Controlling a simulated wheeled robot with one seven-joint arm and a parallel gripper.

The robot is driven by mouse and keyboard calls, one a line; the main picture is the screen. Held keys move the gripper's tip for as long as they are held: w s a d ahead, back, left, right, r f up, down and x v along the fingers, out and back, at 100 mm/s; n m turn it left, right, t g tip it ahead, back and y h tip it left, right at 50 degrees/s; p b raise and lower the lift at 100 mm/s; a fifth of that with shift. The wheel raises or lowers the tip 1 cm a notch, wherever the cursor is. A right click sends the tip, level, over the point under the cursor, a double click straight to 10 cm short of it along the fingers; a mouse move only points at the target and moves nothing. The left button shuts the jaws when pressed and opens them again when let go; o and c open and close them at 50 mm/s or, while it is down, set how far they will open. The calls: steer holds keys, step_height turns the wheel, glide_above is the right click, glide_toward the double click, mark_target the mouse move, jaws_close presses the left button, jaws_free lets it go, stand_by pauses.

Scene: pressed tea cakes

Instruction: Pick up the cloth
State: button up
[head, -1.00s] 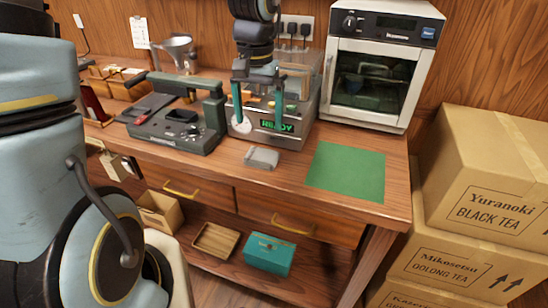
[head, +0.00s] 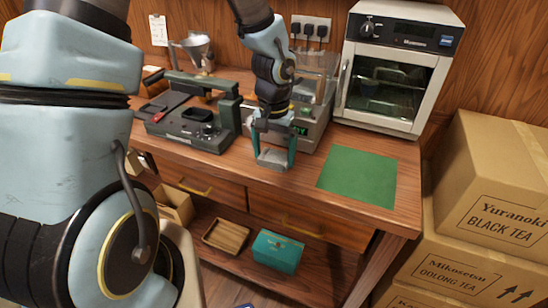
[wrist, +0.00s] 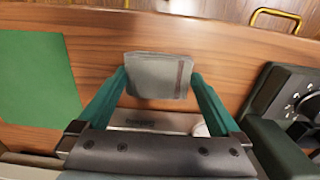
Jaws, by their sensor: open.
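The cloth (wrist: 158,76) is a folded grey piece with a dark stripe near one side, lying on the wooden counter. In the head view the cloth (head: 273,159) sits near the counter's front edge, left of the green mat. My gripper (head: 274,156) is down over it, fingers pointing at the counter. In the wrist view my gripper (wrist: 160,78) is open, with one teal fingertip on each side of the cloth. Narrow gaps seem to show between the fingertips and the cloth; whether either touches it I cannot tell.
A green mat (head: 358,176) lies flat and empty on the counter's right. A dark green machine (head: 190,116) stands to the left, a metal machine (head: 312,128) behind my gripper, and an oven (head: 390,68) at the back right. Cardboard boxes (head: 490,190) are stacked at the right.

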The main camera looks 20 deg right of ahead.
mark_target(274, 156)
steer(key=shift+c, duration=0.2)
steer(key=c, duration=1.1)
steer(key=shift+o, duration=0.2)
step_height(274, 156, up, 10)
steer(key=b, duration=0.1)
steer(key=o, duration=0.9)
steer(key=c, duration=0.6)
steer(key=shift+c, duration=0.2)
